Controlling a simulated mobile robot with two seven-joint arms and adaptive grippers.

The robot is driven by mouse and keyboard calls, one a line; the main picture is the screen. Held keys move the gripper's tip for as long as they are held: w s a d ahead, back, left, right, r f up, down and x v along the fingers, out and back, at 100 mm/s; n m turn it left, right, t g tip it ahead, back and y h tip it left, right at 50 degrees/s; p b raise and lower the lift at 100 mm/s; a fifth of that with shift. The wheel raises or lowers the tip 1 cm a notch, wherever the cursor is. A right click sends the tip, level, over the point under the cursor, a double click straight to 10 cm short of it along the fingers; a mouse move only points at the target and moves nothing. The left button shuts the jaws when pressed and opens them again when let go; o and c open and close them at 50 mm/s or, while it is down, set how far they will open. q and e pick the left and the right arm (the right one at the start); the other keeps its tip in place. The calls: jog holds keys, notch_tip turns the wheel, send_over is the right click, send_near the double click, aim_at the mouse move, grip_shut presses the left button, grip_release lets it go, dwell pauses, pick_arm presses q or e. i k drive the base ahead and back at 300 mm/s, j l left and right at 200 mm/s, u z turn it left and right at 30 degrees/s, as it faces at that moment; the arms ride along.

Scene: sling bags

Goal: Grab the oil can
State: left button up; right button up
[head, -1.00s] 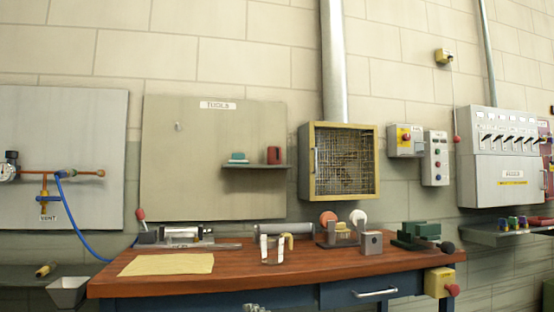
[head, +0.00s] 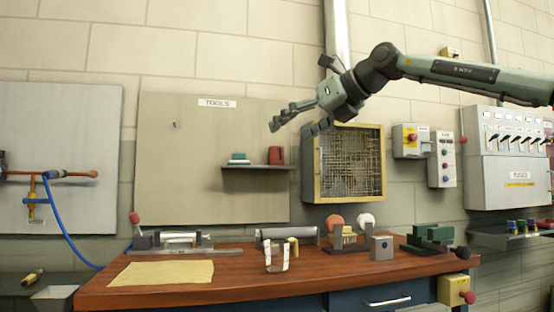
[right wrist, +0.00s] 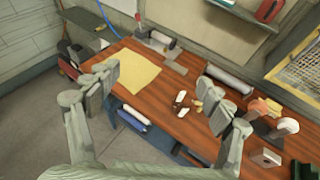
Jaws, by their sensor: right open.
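A small red can (head: 277,155), which looks like the oil can, stands upright on the right end of a small grey shelf (head: 262,168) on the tool board. It also shows at the top of the right wrist view (right wrist: 268,10), partly cut off by the edge. My right gripper (head: 292,122) is open and empty. In the head view it appears above the can, with its fingers pointing left and down. In the right wrist view the spread fingers (right wrist: 160,88) have only the bench below between them. My left gripper is not in view.
A green-and-white stack (head: 238,158) sits left of the can. A yellow-framed mesh box (head: 347,165) juts from the wall to its right. The wooden bench (head: 240,278) below holds a yellow cloth (head: 162,272), a grinder (head: 348,236) and a green vise (head: 430,240).

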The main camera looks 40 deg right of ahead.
aim_at(276, 154)
jog(key=i+l, duration=0.3)
jog(key=l, duration=0.15)
jog(key=i+l, duration=0.3)
jog(key=l, duration=0.15)
jog(key=i+l, duration=0.3)
jog(key=l, duration=0.15)
jog(key=i+l, duration=0.35)
jog(key=l, duration=0.1)
